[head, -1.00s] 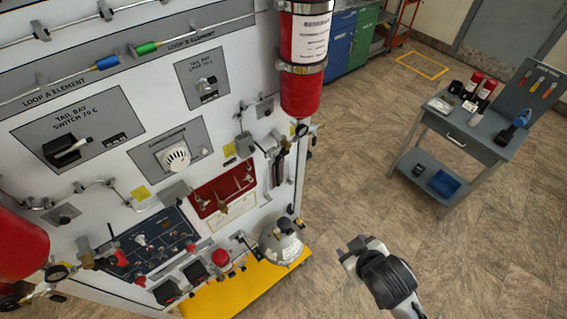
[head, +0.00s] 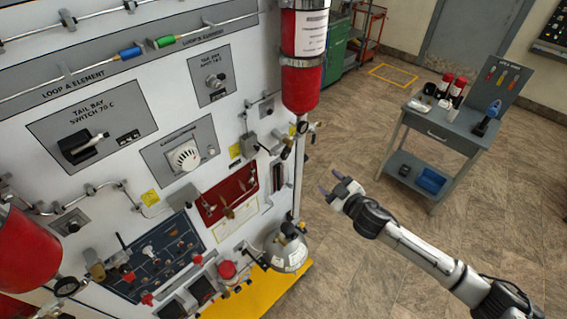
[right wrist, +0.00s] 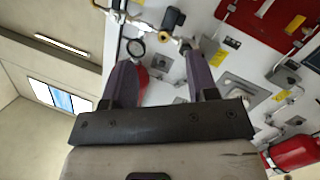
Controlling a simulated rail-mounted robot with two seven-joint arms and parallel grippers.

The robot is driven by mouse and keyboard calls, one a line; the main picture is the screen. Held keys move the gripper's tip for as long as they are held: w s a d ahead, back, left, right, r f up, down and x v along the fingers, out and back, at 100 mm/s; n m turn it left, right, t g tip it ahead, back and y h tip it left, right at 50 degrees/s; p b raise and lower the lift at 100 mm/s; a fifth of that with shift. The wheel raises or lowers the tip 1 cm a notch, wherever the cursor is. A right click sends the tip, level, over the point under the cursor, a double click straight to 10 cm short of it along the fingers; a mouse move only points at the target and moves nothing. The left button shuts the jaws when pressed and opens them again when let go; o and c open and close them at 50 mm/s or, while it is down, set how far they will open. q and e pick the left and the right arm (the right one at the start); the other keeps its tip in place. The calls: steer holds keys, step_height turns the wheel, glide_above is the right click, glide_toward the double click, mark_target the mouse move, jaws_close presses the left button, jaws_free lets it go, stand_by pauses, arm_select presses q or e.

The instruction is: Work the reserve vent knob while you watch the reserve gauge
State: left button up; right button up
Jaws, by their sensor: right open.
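My right gripper (head: 343,190) is open and empty, over the floor to the right of the trainer panel (head: 100,185). In the right wrist view its two dark fingers (right wrist: 163,85) are apart, with nothing between them but the panel behind. A small round gauge (head: 302,127) sits under the right red bottle (head: 303,75), with brass fittings (head: 286,152) beside it. A gauge (right wrist: 136,47) and fitting also show beyond the fingers in the right wrist view. No label marks the reserve vent knob or reserve gauge legibly, and no dial can be read. My left gripper is out of view.
A silver domed vessel (head: 287,252) stands on a yellow base (head: 240,303) at the panel's lower right. A second red bottle (head: 25,250) is at the left. A grey cart (head: 440,128) with tools stands at the right. Open floor lies between cart and panel.

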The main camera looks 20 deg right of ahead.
mark_target(286, 157)
steer(key=w+a+r+y, duration=0.1)
steer(key=w+a, duration=0.1)
steer(key=w, duration=0.1)
steer(key=w+a+y+p, duration=0.1)
steer(key=w+a+y, duration=0.1)
steer(key=w+a, duration=0.1)
steer(key=w+a+r+y+p, duration=0.1)
steer(key=w+a, duration=0.2)
steer(key=shift+w+a+r, duration=0.1)
steer(key=shift+w+r, duration=0.2)
steer(key=shift+r, duration=0.05)
steer(key=shift+x, duration=0.95)
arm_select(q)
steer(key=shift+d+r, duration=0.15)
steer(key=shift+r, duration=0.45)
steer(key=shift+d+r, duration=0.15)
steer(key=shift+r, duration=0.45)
arm_select(e)
steer(key=shift+w+a, duration=0.1)
steer(key=shift+w, duration=0.1)
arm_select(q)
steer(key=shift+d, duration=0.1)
arm_select(e)
steer(key=shift+c, duration=0.5)
steer(key=c, duration=0.8)
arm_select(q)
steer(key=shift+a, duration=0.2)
